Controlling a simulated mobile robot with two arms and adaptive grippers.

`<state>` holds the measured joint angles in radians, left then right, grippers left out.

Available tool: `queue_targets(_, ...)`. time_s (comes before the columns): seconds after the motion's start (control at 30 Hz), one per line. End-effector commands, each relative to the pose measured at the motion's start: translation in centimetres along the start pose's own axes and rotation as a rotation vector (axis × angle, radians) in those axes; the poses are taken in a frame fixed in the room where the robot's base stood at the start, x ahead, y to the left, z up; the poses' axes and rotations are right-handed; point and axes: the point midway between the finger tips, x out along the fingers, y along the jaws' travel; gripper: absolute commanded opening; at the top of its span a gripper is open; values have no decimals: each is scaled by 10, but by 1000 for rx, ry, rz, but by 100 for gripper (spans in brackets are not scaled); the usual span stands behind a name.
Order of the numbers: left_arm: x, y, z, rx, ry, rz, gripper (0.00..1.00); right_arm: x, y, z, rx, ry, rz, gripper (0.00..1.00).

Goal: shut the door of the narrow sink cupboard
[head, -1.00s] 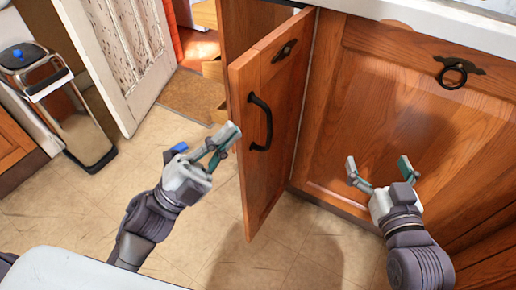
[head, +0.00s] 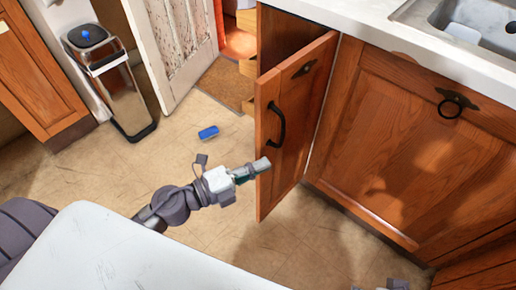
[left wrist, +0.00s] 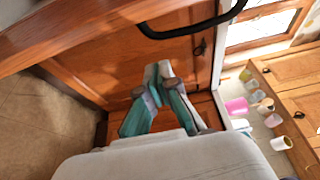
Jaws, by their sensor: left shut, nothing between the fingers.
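The narrow sink cupboard's wooden door (head: 292,135) stands ajar in the head view, with a dark gap behind its top. It has a black bow handle (head: 277,123). My left gripper (head: 265,166) is shut and empty, its tips overlapping the door's free edge below the handle; I cannot tell if they touch. In the left wrist view the shut fingertips (left wrist: 158,72) point along the wood, with the black handle (left wrist: 190,30) above them. My right gripper (head: 385,286) barely shows at the bottom edge; its fingers are mostly cut off.
A wider cupboard door (head: 415,150) with a ring pull is closed on the right, below the white counter (head: 370,25) and sink (head: 480,25). A steel bin (head: 128,90) stands at the left. A small blue object (head: 208,132) lies on the open tiled floor.

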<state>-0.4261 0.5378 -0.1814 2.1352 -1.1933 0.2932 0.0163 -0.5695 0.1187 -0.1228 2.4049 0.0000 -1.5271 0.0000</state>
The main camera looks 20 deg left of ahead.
Motion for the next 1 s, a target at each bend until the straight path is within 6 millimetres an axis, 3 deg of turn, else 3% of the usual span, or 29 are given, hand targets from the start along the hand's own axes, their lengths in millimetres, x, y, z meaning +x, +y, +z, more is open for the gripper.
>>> queue_targets(0.2,33,-3,1,2,0,-3,0,28,-1,1,-2,-14,-3,100)
queue_targets(0.4,23,2,20,1,-2,0,0,1,0,-1,0,5,0,100)
queue_targets(0.6,18,1,35,-1,0,-1,0,-12,0,1,1,11,1,100)
queue_targets(1.0,16,-1,38,-1,0,-1,0,-16,0,1,1,11,1,100)
